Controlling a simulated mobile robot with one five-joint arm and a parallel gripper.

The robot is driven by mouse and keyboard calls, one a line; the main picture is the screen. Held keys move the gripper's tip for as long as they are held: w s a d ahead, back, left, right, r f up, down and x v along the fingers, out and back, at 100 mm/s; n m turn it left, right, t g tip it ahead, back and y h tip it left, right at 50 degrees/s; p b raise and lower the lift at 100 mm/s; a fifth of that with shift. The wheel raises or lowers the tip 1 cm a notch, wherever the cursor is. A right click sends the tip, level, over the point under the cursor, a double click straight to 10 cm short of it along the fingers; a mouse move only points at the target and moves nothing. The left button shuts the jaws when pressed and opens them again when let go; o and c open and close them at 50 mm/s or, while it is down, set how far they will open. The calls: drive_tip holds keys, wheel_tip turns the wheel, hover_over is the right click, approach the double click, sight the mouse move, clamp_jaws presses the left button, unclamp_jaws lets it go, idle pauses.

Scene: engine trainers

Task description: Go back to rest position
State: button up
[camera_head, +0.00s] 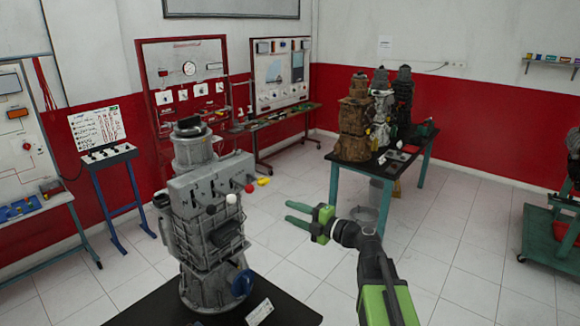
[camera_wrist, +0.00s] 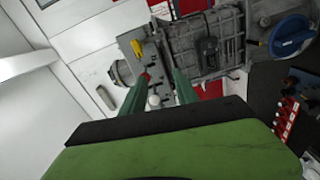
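My gripper (camera_head: 299,214) is open, with its two green fingers apart and nothing seen between them. It is in the air to the right of the grey engine trainer (camera_head: 205,240), apart from it in the head view. The engine has black, red, yellow and white knobs on its upper part and a blue round cap low on its right. In the wrist view the engine (camera_wrist: 215,40) lies beyond the fingers (camera_wrist: 160,85), which overlap the red knob and border the white knob. The yellow knob (camera_wrist: 137,48) shows there too.
The engine stands on a dark table (camera_head: 165,305) with a small white card (camera_head: 259,312). A table with more engines (camera_head: 354,130) is at the back right, with a bucket (camera_head: 366,216) near it. Trainer panels stand along the left and back walls. Tiled floor at centre right is clear.

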drive_tip(key=s+a+f+m+g+h+b, duration=0.1)
drive_tip(key=s+f+m+g+h+b, duration=0.2)
drive_tip(key=f, duration=0.8)
drive_tip(key=s+a+f+m+g+h+b, duration=0.1)
drive_tip(key=s+f+m+g+h+b, duration=0.15)
drive_tip(key=s+f, duration=0.6)
drive_tip(key=s+d+f+m+g+h, duration=0.2)
drive_tip(key=d+m, duration=0.5)
drive_tip(key=m, duration=0.4)
drive_tip(key=s+d+f+m+g+h, duration=0.3)
drive_tip(key=s+d+f+m+h, duration=0.2)
drive_tip(key=d+f+m, duration=0.3)
drive_tip(key=f+m+h, duration=0.1)
drive_tip(key=m, duration=0.1)
drive_tip(key=shift+s+f+m, duration=0.15)
drive_tip(key=shift+s+m, duration=0.15)
drive_tip(key=shift+m, duration=0.05)
